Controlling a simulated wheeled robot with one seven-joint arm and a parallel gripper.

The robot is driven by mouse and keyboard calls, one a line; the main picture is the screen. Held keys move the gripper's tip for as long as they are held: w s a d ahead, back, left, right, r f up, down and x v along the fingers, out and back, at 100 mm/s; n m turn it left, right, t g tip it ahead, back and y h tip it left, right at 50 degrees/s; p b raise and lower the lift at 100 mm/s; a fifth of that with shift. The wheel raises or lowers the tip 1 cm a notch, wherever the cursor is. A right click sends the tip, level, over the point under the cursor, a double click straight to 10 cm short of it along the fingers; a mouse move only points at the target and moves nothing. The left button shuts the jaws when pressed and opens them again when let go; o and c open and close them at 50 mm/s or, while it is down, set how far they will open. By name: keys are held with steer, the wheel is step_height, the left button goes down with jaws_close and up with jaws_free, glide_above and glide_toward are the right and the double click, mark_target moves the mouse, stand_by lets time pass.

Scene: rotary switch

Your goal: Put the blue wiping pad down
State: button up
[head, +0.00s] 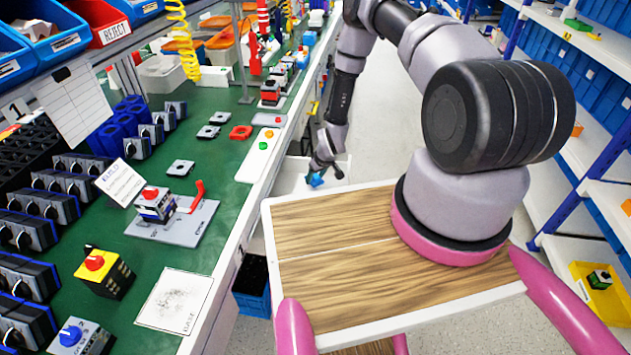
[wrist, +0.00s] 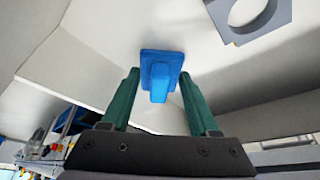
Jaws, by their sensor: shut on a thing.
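The blue wiping pad (head: 315,181) is at my gripper (head: 321,170), beside the green bench and low by a white open tray (head: 288,180). In the wrist view the pad (wrist: 162,58) is a flat blue plate with a blue upright grip, between the two green fingers of my gripper (wrist: 160,78). My gripper is shut on the pad's grip. White surfaces lie behind the pad in the wrist view. I cannot tell whether the pad touches them.
A grey plate with a round hole (wrist: 232,22) lies on the white surface near the pad. The green bench (head: 205,240) with switches and fixtures runs along the left. My wooden-topped base stands in front. Shelves (head: 590,150) line the right, across open floor.

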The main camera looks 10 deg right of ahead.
steer(key=shift+f, duration=1)
steer(key=shift+f, duration=0.25)
steer(key=o, duration=1.3)
steer(key=shift+s, duration=0.1)
steer(key=shift+c, duration=0.2)
steer(key=shift+o, duration=0.3)
steer(key=shift+d, duration=0.1)
steer(key=shift+d+r, duration=0.1)
steer(key=shift+r, duration=0.4)
steer(key=v, duration=1.1)
steer(key=shift+s+r, duration=0.2)
steer(key=shift+r, duration=0.05)
